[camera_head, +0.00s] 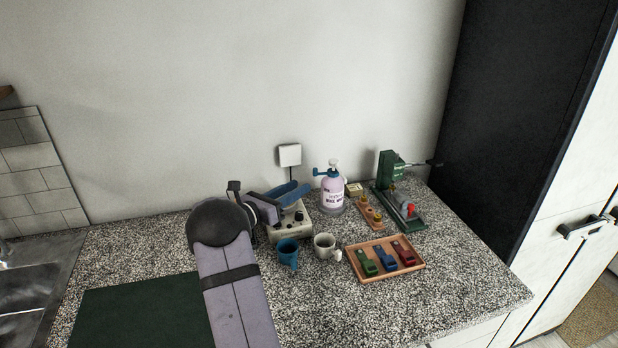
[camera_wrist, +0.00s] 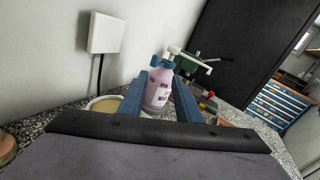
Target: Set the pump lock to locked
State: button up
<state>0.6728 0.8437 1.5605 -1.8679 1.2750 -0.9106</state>
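The pump bottle (camera_head: 332,192) is lavender with a printed label and stands upright at the back of the counter. Its pump head (camera_head: 327,171) has a teal spout pointing left and a white top. In the wrist view the bottle (camera_wrist: 157,92) shows between my blue fingers, farther off, with its teal and white head (camera_wrist: 166,60) above. My gripper (camera_head: 298,190) is open and empty, left of the bottle and apart from it. The lock's setting is too small to read.
A white-topped device (camera_head: 291,226) lies below my gripper. A blue mug (camera_head: 287,252) and a white mug (camera_head: 324,245) stand in front. A green press (camera_head: 390,168) stands right of the bottle.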

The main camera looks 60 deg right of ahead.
aim_at(327, 172)
jog(key=shift+w+d+r+t+h, duration=0.15)
jog(key=shift+w+r+t+h, duration=0.15)
jog(key=shift+w+r+t, duration=0.15)
jog(key=shift+f+m, duration=0.1)
jog(key=shift+m, duration=0.9)
jog(key=shift+d, duration=0.1)
jog(key=p+x, duration=0.2)
jog(key=x, duration=0.5)
jog(key=shift+p, duration=0.35)
